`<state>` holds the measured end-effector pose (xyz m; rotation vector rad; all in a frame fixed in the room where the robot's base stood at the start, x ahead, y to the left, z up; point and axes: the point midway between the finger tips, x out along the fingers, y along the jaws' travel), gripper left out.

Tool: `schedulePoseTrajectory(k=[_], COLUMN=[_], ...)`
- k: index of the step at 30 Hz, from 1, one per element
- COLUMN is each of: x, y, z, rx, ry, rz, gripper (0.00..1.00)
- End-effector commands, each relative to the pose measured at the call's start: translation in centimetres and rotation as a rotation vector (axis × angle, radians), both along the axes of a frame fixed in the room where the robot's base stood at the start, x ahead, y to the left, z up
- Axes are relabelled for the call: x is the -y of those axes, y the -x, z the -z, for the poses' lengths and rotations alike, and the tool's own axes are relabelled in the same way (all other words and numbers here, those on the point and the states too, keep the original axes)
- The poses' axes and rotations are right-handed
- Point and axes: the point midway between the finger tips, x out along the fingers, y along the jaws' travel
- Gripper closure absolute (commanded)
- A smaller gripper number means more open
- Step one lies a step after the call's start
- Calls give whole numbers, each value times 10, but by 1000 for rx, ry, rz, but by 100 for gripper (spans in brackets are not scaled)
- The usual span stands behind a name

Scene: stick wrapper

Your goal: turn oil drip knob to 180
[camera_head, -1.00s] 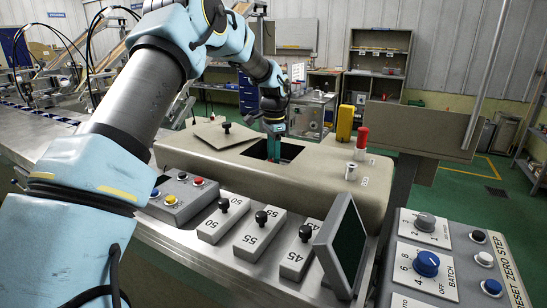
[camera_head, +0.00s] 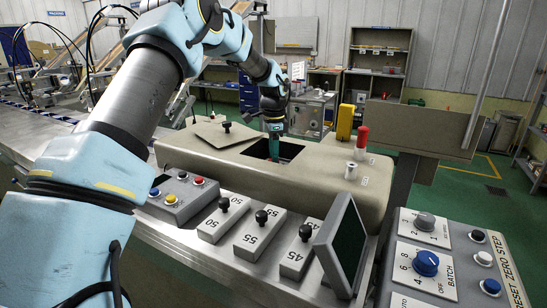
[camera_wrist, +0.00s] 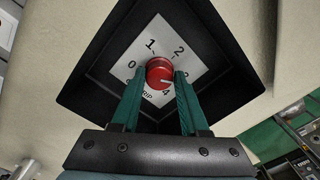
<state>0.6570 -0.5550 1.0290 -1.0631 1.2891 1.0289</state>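The oil drip knob (camera_wrist: 158,70) is a small red round knob in the wrist view. It stands on a white dial plate (camera_wrist: 188,52) marked 0, 1, 2 and 4, with part of the word DRIP showing. A pale mark on the knob's lower right side points near the 4. My gripper (camera_wrist: 160,75) has its two green fingers on opposite sides of the knob, seeming to touch it. The right finger hides part of the plate. In the head view my gripper (camera_head: 274,158) reaches down into the opening, and the knob is hidden.
Dark walls (camera_wrist: 90,90) surround the dial in a recess of the beige housing (camera_head: 210,160). A loose-looking lid (camera_head: 222,134) lies left of it. A red-topped post (camera_head: 362,137) and yellow block (camera_head: 345,122) stand right. Black-knobbed sliders (camera_head: 262,217) and a panel (camera_head: 440,262) are in front.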

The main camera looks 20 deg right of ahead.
Motion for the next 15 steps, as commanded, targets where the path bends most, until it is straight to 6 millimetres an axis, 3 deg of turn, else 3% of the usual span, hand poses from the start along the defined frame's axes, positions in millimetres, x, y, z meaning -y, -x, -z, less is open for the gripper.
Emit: schedulePoseTrajectory(k=[1, 7, 15], x=[0, 0, 0], y=[0, 0, 0], z=[-1, 0, -1], rx=[1, -1, -1], ry=[0, -1, -1], rz=[0, 0, -1], gripper=[49, 28, 28])
